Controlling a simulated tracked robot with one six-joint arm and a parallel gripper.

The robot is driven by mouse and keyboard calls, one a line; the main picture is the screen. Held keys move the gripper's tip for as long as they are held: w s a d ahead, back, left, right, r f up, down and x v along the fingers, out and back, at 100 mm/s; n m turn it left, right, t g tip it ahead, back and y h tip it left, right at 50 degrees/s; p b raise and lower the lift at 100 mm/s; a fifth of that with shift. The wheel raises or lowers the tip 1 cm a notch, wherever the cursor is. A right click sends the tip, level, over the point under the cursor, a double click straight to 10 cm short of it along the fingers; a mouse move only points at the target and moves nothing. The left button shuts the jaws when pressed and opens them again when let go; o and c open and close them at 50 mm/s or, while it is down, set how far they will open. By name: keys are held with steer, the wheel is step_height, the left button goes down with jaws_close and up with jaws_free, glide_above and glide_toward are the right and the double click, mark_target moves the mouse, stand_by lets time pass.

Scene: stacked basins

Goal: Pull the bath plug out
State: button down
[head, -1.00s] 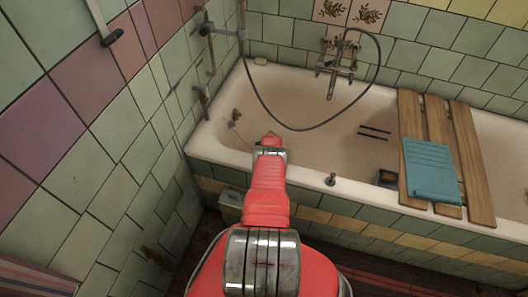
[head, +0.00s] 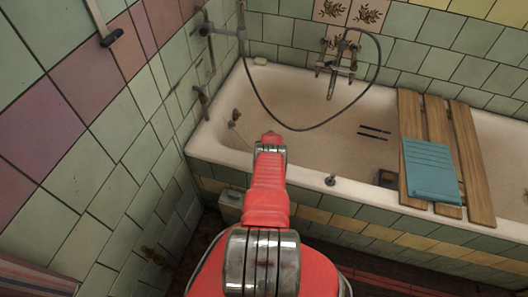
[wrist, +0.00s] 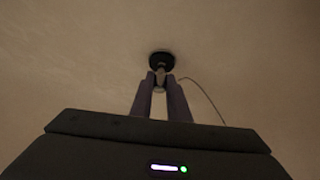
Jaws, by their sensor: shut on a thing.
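The bath plug (wrist: 161,59) is a small black round piece against the beige tub floor, in the upper middle of the wrist view. My gripper (wrist: 160,78) is shut on the small metallic part at the plug's near side. A thin dark cord or chain (wrist: 203,92) curves away to the right of the fingers. In the head view my red arm reaches over the bathtub (head: 225,165) rim and hides the gripper and plug. A thin chain (head: 236,130) hangs at the tub's left end. I cannot tell whether the plug sits in the drain or just above it.
A shower hose (head: 300,130) loops down into the tub from the taps (head: 335,62). A tiled wall (head: 130,130) stands close on the left.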

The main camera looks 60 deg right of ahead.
steer(key=shift+r, duration=1.9)
